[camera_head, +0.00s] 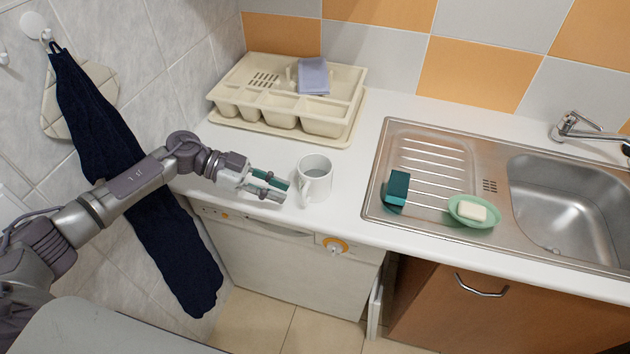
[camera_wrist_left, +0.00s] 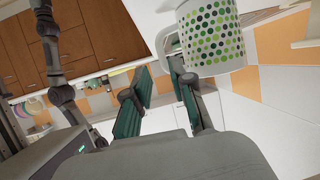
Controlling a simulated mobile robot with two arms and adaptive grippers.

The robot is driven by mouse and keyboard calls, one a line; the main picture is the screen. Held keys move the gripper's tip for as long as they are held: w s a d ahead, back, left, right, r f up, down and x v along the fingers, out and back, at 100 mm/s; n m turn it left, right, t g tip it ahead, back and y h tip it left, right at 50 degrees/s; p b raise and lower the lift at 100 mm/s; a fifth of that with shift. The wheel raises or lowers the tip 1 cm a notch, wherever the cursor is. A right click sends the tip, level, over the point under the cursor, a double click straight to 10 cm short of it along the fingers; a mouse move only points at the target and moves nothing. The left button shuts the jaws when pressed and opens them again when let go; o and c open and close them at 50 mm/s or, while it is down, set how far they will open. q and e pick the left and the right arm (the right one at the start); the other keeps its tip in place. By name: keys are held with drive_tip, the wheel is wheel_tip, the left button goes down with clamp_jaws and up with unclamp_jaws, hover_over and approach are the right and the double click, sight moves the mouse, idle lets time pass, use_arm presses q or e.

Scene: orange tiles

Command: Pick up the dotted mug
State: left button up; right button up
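The dotted mug (camera_head: 317,180) stands upright on the white counter, left of the sink unit. In the head view it looks plain white, with its handle towards the front left. In the left wrist view the mug (camera_wrist_left: 212,36) shows green and dark dots, its handle on its left side. My left gripper (camera_head: 277,188) is open and empty, just left of the mug. In the left wrist view its two green-padded fingers (camera_wrist_left: 158,84) are apart, the right one close to the handle; I cannot tell whether they touch. My right gripper is not seen.
A beige dish rack (camera_head: 228,112) with a folded blue-grey cloth (camera_head: 313,75) stands behind the mug. To the right are a teal sponge (camera_head: 397,188), a green soap dish (camera_head: 474,222) with soap, and the steel sink (camera_head: 572,205). A dark towel (camera_head: 150,200) hangs at left.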

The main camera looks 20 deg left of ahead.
sight(304, 200)
use_arm(q)
drive_tip(key=shift+w+d+f, duration=0.15)
drive_tip(key=shift+d+f, duration=0.1)
drive_tip(key=shift+d, duration=0.2)
drive_tip(key=shift+w+d+f, duration=0.1)
drive_tip(key=shift+d+f, duration=0.05)
drive_tip(key=shift+d, duration=0.05)
drive_tip(key=b+x, duration=0.2)
drive_tip(key=x, duration=0.2)
drive_tip(key=shift+d+f+b, duration=0.1)
drive_tip(key=shift+f+b, duration=0.15)
drive_tip(key=shift+b, duration=0.1)
drive_tip(key=shift+d, duration=0.4)
clamp_jaws()
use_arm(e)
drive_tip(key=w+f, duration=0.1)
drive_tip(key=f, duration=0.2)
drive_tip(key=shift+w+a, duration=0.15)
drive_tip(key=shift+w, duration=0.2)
